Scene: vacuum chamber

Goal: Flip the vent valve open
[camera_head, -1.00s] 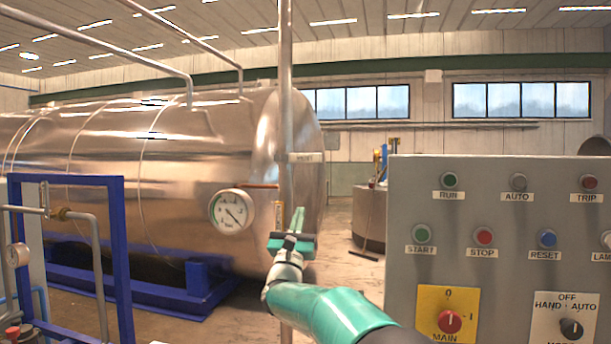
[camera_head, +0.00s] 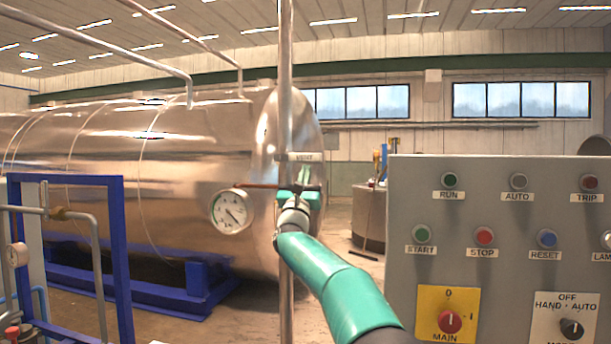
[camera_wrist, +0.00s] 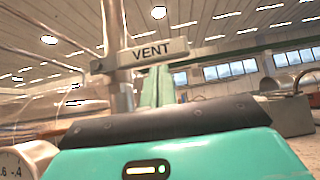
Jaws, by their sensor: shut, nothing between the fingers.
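The VENT label plate (camera_head: 306,157) is fixed to a tall vertical pipe (camera_head: 286,60). It also shows large in the wrist view (camera_wrist: 152,53). A thin brownish horizontal branch (camera_head: 255,186) runs from the gauge to the pipe just below the label. My gripper (camera_head: 303,174) is at the pipe, right under the label, with its green body across the valve area. In the wrist view its green fingers (camera_wrist: 155,86) are together and point up toward the label, with nothing seen between them.
A round pressure gauge (camera_head: 231,211) sits left of the pipe, close to my gripper. A grey control panel (camera_head: 400,190) stands at the right near my arm. A large metal tank (camera_head: 130,150) lies behind, and a blue frame (camera_head: 117,250) stands at the left.

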